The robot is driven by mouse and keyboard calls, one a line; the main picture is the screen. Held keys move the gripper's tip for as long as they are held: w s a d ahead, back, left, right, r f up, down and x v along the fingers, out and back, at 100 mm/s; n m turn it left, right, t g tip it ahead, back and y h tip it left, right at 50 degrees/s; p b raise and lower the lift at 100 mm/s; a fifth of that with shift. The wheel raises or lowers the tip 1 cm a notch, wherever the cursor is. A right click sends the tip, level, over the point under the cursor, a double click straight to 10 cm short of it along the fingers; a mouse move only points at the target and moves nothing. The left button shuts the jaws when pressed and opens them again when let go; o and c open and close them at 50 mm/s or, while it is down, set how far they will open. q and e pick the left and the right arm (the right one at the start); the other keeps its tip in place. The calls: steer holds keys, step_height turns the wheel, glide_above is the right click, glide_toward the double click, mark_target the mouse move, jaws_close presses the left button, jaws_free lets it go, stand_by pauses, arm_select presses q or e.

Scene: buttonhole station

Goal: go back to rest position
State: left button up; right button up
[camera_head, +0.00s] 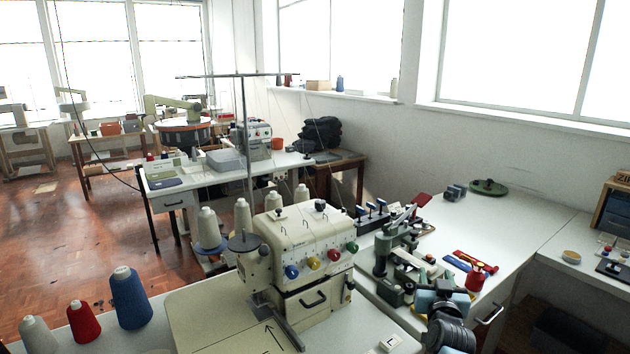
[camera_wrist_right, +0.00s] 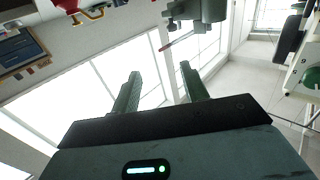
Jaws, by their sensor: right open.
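My right gripper (camera_head: 440,294) shows at the lower right of the head view, over the workbench beside a green hand press (camera_head: 396,240). In the right wrist view its two green fingers (camera_wrist_right: 160,70) stand apart with nothing between them. A green machine part (camera_wrist_right: 205,10) hangs into the top of that view beyond the fingertips. I cannot tell the exact gap between the gripper and the bench things. My left gripper is not in view.
A cream overlock machine (camera_head: 305,240) with thread cones stands left of the gripper. A red bottle (camera_head: 475,278) and red and blue tools (camera_head: 458,262) lie close by. The bench top (camera_head: 530,222) further right is mostly clear, up to the wall and windows.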

steer(key=s+f+n+g+y+p, duration=0.1)
steer(key=s+f+g, duration=0.1)
steer(key=s+f, duration=0.9)
steer(key=s+f+n+g+y+p, duration=0.1)
steer(key=s+f+n+g, duration=0.1)
steer(key=s+f, duration=0.95)
arm_select(q)
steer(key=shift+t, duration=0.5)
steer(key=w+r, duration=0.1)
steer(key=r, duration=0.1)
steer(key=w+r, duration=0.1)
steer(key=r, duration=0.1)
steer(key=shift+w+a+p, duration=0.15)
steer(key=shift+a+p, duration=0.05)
steer(key=shift+p, duration=0.2)
arm_select(e)
steer(key=s+a+f+g+y, duration=0.1)
steer(key=s+a, duration=0.2)
steer(key=s, duration=0.8)
steer(key=s+a+f+n+g+y, duration=0.1)
steer(key=s+a+g, duration=0.1)
steer(key=s, duration=0.9)
steer(key=s+a+f+g+y, duration=0.1)
steer(key=s+a, duration=0.3)
steer(key=s, duration=0.7)
steer(key=shift+s+g+y, duration=0.15)
steer(key=shift+g+y, duration=0.25)
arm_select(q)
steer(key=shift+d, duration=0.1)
